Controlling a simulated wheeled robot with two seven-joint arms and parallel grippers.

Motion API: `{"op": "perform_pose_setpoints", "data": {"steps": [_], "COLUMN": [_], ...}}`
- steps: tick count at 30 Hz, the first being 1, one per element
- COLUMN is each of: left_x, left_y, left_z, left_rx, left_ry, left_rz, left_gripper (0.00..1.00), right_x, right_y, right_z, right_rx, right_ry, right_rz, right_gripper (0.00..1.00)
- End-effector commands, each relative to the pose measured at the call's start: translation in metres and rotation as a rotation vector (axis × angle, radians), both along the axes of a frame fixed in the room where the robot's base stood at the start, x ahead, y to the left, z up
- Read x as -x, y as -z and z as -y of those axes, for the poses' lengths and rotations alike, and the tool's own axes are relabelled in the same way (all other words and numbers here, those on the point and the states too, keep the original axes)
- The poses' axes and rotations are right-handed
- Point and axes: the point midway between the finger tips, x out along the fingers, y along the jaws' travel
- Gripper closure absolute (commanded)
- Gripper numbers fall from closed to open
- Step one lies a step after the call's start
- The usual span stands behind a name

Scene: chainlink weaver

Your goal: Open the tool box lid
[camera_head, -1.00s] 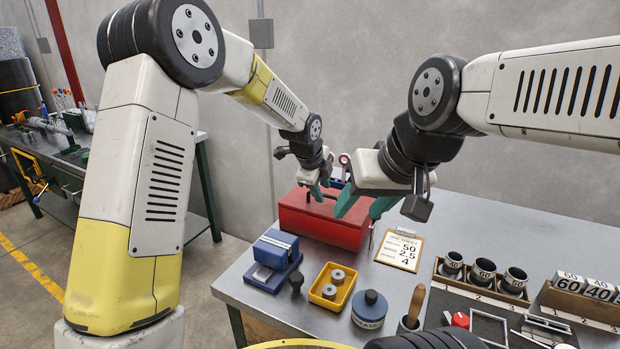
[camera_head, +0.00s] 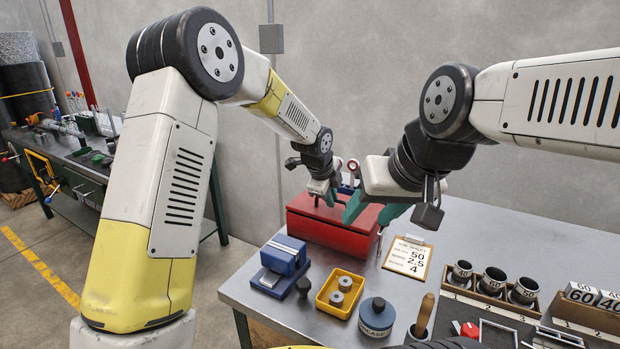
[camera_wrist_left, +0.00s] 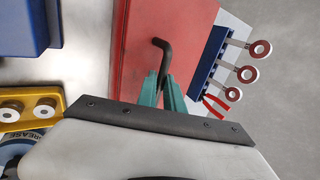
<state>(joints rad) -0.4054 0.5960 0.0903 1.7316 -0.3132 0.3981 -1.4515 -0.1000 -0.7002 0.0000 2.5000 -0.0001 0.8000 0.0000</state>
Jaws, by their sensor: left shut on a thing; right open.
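The red tool box (camera_head: 335,232) stands at the back left of the grey table, and its lid looks closed. My left gripper (camera_head: 328,196) is over the box top. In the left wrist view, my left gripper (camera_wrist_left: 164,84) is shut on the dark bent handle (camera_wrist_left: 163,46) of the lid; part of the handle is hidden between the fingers. The red lid (camera_wrist_left: 185,25) fills the middle of that view. My right gripper (camera_head: 372,213) is open, with its green fingers in front of the right part of the box in the head view. No object shows between them.
In front of the box are a blue block device (camera_head: 282,258), a yellow tray (camera_head: 340,292) and a grease pot (camera_head: 377,316). A paper card (camera_head: 408,257) lies to the right. A blue rack (camera_wrist_left: 208,62) with red-ringed tools is beside the box. The table's back right is clear.

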Motion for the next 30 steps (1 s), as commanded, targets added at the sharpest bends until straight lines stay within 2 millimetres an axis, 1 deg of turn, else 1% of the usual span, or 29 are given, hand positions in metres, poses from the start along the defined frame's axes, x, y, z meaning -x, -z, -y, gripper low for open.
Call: {"op": "perform_pose_setpoints", "data": {"steps": [1, 2, 4, 8, 9, 11, 12, 14, 15, 17, 18, 20, 22, 26, 27, 30], "left_x": [0.003, 0.006, 0.013, 0.036, 0.045, 0.059, 0.070, 0.087, 0.098, 0.117, 0.130, 0.149, 0.174, 0.219, 0.233, 0.266], "left_y": [-0.011, -0.017, -0.036, -0.077, -0.088, -0.103, -0.113, -0.126, -0.134, -0.144, -0.150, -0.158, -0.165, -0.172, -0.173, -0.172], "left_z": [-0.011, -0.016, -0.034, -0.078, -0.092, -0.113, -0.126, -0.145, -0.157, -0.175, -0.185, -0.201, -0.217, -0.243, -0.249, -0.262], "left_rx": [0.000, 0.002, 0.020, 0.099, 0.128, 0.172, 0.202, 0.248, 0.281, 0.329, 0.364, 0.414, 0.477, 0.600, 0.637, 0.730], "left_ry": [-0.025, -0.041, -0.105, -0.314, -0.386, -0.490, -0.559, -0.664, -0.731, -0.835, -0.902, -1.004, -1.120, -1.332, -1.396, -1.543], "left_rz": [-0.001, -0.003, -0.009, -0.045, -0.060, -0.080, -0.093, -0.114, -0.127, -0.148, -0.161, -0.183, -0.208, -0.257, -0.273, -0.314], "left_gripper": [1.00, 1.00, 1.00, 1.00, 1.00, 1.00, 1.00, 1.00, 1.00, 1.00, 1.00, 1.00, 1.00, 1.00, 1.00, 1.00], "right_x": [0.000, 0.000, 0.000, 0.000, 0.000, 0.000, 0.000, 0.000, 0.000, 0.000, 0.000, 0.000, 0.000, 0.000, 0.000, 0.000], "right_y": [0.000, 0.000, 0.000, 0.000, 0.000, 0.000, 0.000, 0.000, 0.000, 0.000, 0.000, 0.000, 0.000, 0.000, 0.000, 0.000], "right_z": [0.000, 0.000, 0.000, 0.000, 0.000, 0.000, 0.000, 0.000, 0.000, 0.000, 0.000, 0.000, 0.000, 0.000, 0.000, 0.000], "right_rx": [0.000, 0.000, 0.000, 0.000, 0.000, 0.000, 0.000, 0.000, 0.000, 0.000, 0.000, 0.000, 0.000, 0.000, 0.000, 0.000], "right_ry": [0.000, 0.000, 0.000, 0.000, 0.000, 0.000, 0.000, 0.000, 0.000, 0.000, 0.000, 0.000, 0.000, 0.000, 0.000, 0.000], "right_rz": [0.000, 0.000, 0.000, 0.000, 0.000, 0.000, 0.000, 0.000, 0.000, 0.000, 0.000, 0.000, 0.000, 0.000, 0.000, 0.000], "right_gripper": [0.50, 0.50, 0.50, 0.50, 0.50, 0.50, 0.50, 0.50, 0.50, 0.50, 0.50, 0.50, 0.50, 0.50, 0.50, 0.50]}}
